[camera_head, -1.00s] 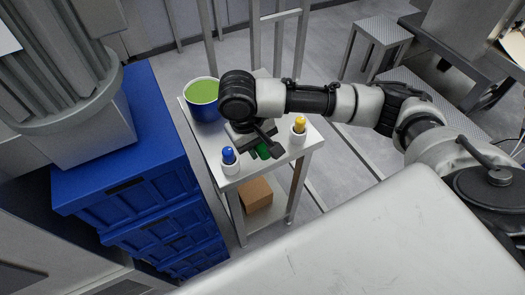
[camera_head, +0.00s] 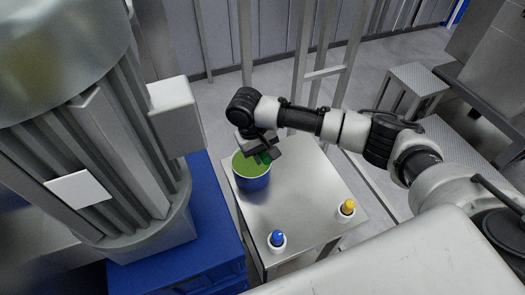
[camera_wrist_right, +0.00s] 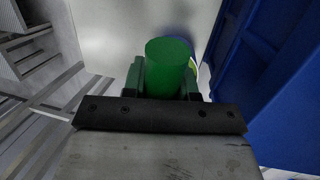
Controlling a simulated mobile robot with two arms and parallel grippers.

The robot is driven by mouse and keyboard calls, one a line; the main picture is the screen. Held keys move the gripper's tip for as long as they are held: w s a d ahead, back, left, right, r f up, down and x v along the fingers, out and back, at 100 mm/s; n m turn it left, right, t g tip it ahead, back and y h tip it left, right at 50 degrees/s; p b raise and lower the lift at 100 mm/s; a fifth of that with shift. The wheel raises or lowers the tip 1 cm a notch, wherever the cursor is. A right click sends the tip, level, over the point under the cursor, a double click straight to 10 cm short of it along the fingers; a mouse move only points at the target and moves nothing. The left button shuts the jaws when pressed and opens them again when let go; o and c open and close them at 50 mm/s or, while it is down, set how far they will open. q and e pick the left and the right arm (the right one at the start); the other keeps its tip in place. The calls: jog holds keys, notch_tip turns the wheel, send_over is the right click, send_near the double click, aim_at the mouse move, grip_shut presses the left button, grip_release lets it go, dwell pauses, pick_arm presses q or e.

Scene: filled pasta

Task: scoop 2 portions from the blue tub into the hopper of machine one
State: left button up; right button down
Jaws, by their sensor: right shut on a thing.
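The blue tub (camera_head: 253,183) stands on the small metal table with green filling (camera_head: 247,166) showing at its top. My right gripper (camera_head: 264,154) is at the tub's far right rim, shut on a green-handled tool. Its green handle (camera_wrist_right: 170,66) stands between the fingers in the right wrist view; part of the blue tub (camera_wrist_right: 178,43) shows behind it. The tool's lower end is hidden, so I cannot tell whether it is in the filling. A large ribbed metal machine (camera_head: 115,130) fills the left; I cannot tell whether it is machine one. My left gripper is out of view.
A blue-handled tool (camera_head: 277,238) and a yellow-handled tool (camera_head: 347,207) stand in white holders at the table's near edge. The middle of the table (camera_head: 300,195) is clear. Blue crates (camera_head: 215,225) stand left of the table, and metal posts (camera_head: 322,75) rise behind it.

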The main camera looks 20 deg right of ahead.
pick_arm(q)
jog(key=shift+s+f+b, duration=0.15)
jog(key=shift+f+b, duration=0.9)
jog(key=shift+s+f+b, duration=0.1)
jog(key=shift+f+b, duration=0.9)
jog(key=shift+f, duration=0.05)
pick_arm(e)
jog(key=w+a+x, duration=0.1)
jog(key=a+x, duration=0.1)
jog(key=x, duration=0.8)
jog(key=shift+w+f, duration=0.25)
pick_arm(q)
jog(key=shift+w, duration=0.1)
